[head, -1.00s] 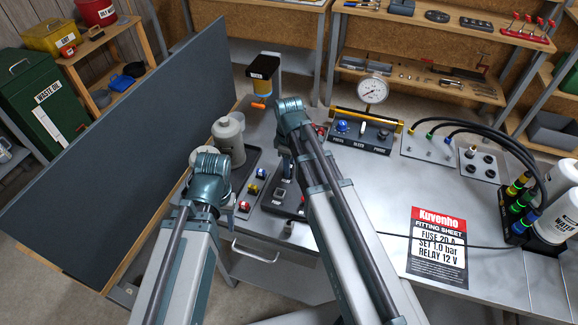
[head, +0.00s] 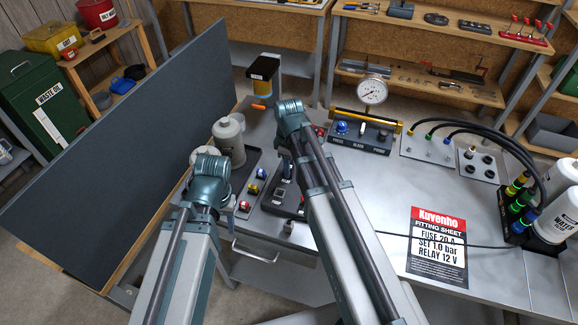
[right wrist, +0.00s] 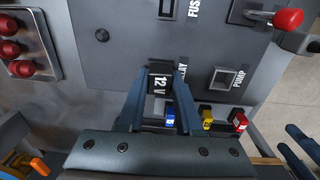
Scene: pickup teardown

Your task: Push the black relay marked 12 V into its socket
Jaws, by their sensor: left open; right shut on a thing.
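The black relay marked 12 V (right wrist: 159,83) is between the fingertips of my right gripper (right wrist: 158,88), which is shut on it. It is over the dark panel (right wrist: 120,60), beside the partly covered RELAY label (right wrist: 182,70). The socket is hidden behind the relay and fingers, so I cannot tell whether the relay is seated. In the head view my right gripper (head: 286,168) reaches down at the panel and its arm hides most of it. My left gripper is open and empty; its wrist shows in the head view, and its separated fingers (right wrist: 300,140) show at the right wrist view's lower right.
Blue (right wrist: 170,114), yellow (right wrist: 207,122) and red (right wrist: 240,121) small parts stand next to the panel. A PUMP switch (right wrist: 221,79) and a red-knobbed lever (right wrist: 287,19) are close by. Bottles (head: 229,140) stand left of it. The fitting sheet (head: 437,247) lies on the table.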

